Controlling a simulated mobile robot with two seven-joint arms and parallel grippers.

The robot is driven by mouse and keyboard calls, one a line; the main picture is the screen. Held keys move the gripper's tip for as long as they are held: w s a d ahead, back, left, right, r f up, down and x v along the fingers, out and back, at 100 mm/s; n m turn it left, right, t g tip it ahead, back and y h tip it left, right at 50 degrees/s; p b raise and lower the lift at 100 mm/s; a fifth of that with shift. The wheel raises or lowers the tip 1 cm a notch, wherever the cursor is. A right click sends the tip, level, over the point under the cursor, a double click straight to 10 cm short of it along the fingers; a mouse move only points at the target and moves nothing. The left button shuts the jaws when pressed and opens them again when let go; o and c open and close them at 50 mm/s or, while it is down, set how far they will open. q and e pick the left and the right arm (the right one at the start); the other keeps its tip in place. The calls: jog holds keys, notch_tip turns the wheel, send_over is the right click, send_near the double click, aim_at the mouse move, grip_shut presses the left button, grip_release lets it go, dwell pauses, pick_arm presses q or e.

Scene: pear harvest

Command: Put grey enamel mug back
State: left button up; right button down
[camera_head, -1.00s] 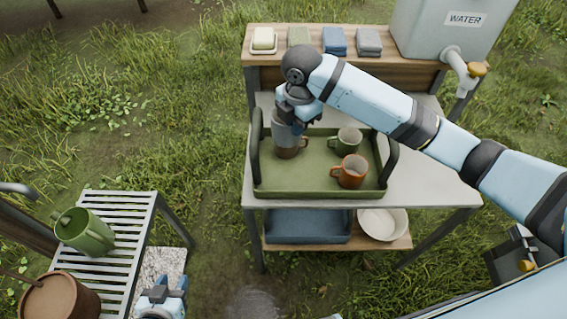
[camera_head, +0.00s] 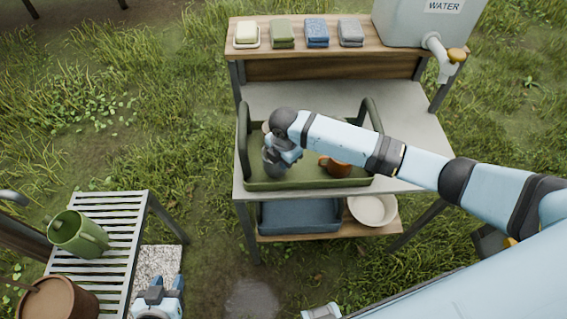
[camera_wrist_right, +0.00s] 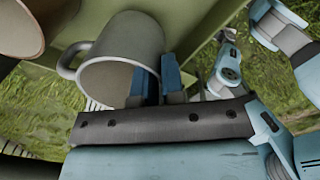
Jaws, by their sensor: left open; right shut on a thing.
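The grey enamel mug (camera_head: 272,162) is in my right gripper (camera_head: 284,157), over the left part of the green tray (camera_head: 310,183). In the right wrist view the mug (camera_wrist_right: 122,55) is tilted with its mouth toward the camera, its handle at left, and its rim between the fingers (camera_wrist_right: 160,82). I cannot tell whether its base touches the tray. An orange-brown mug (camera_head: 335,168) stands in the tray to the right, partly behind my right arm. My left gripper (camera_head: 160,292) is open and empty, low at the left.
A slatted rack (camera_head: 112,228) at left holds a green jug (camera_head: 78,234) and a brown pot (camera_head: 58,300). A water tank (camera_head: 415,22) and folded cloths (camera_head: 317,33) are on the upper shelf. A blue tray (camera_head: 300,215) and white bowl (camera_head: 372,209) sit below.

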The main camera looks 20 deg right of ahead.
jog(key=shift+f, duration=1.05)
jog(key=shift+f, duration=0.15)
jog(key=c, duration=1.2)
grip_release()
jog(key=shift+c, duration=0.2)
